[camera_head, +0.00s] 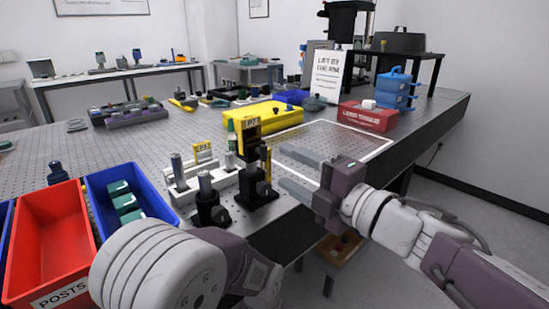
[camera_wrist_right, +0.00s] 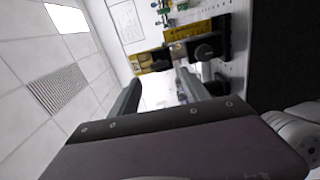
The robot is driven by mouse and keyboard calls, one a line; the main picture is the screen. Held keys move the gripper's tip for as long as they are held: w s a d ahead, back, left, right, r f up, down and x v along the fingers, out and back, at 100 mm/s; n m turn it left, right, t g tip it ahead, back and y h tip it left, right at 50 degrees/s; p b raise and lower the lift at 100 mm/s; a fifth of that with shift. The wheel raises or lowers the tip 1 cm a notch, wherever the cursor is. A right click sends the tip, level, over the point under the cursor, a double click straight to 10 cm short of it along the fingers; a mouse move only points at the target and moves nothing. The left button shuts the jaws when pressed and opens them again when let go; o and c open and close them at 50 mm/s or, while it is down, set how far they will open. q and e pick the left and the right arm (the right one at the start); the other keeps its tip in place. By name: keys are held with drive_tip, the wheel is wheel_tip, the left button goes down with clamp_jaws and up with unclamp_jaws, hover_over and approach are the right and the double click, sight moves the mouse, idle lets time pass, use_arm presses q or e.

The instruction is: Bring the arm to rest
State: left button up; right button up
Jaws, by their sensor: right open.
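My right arm (camera_head: 385,215) reaches in from the right in the head view. Its gripper (camera_head: 283,167) is open, with two grey fingers pointing left over the front part of the optical table (camera_head: 385,160). Nothing is between the fingers. The fingertips are just right of a black post mount (camera_head: 262,190) with a yellow P2 label and appear apart from it. In the right wrist view the open fingers (camera_wrist_right: 160,78) frame an empty gap, with yellow and black parts beyond. My left arm (camera_head: 160,265) shows at the bottom of the head view; its gripper is not visible.
A white-outlined area (camera_head: 350,140) lies beyond my right gripper. A red box (camera_head: 368,116), a sign (camera_head: 324,75) and a yellow case (camera_head: 262,115) stand behind. Red (camera_head: 50,235) and blue (camera_head: 88,185) bins sit left. Posts on a white base (camera_head: 183,192) stand nearby.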

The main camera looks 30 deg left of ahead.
drive_tip(key=v, duration=0.3)
drive_tip(key=shift+a, duration=0.1)
